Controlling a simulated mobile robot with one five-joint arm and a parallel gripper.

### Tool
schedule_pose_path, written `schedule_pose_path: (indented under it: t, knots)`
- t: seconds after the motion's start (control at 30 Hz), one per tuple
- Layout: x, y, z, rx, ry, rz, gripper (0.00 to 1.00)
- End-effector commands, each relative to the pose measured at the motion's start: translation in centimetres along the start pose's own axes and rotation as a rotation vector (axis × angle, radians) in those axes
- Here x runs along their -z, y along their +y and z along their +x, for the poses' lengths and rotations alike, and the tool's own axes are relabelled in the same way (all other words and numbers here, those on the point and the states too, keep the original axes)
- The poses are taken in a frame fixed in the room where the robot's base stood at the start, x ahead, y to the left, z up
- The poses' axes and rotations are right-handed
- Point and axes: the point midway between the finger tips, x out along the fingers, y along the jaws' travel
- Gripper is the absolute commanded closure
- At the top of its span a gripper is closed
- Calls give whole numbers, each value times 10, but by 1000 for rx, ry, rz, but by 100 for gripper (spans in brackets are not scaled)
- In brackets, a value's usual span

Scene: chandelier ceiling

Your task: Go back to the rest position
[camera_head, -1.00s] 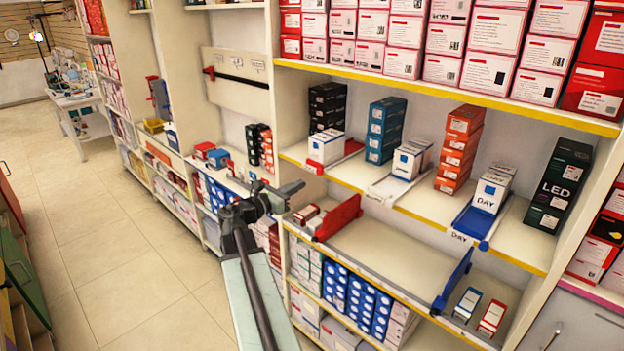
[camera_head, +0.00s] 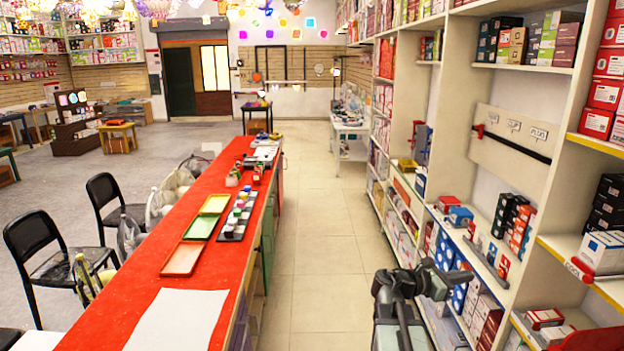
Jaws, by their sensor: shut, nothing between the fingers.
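My gripper (camera_head: 446,276) is at the lower right of the head view, at the end of my dark arm, which is folded close to my body. The gripper is shut and empty. It points right, in front of the lower part of the shelving (camera_head: 470,245). I cannot tell whether it touches anything there.
A long counter with a red top (camera_head: 110,318) runs along the left, with trays and small jars on it. A clear tiled aisle (camera_head: 318,255) lies between counter and shelves. A white table (camera_head: 349,127) stands further down the aisle. Black chairs (camera_head: 45,245) stand left of the counter.

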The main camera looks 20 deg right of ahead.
Motion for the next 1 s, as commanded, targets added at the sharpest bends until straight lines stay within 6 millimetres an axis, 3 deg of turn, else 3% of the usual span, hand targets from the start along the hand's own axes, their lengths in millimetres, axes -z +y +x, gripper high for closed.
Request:
schedule_pose_path:
  t: [0.03,0.1,0.23,0.4,0.53,0.6,0.67,0.8,1.0]
  knots:
    - [26,18,-36,-46,91,49,100]
    - [65,34,-81,-76,244,158,100]
    - [137,45,-169,-35,557,394,100]
    - [217,30,-292,257,965,712,100]
    - [252,3,-369,716,1165,957,100]
    - [257,-6,-393,920,1181,1047,100]
    - [258,-10,-404,1034,1164,1106,100]
    - [258,-12,-403,1124,1109,1191,100]
    - [258,-12,-403,1128,1105,1200,100]
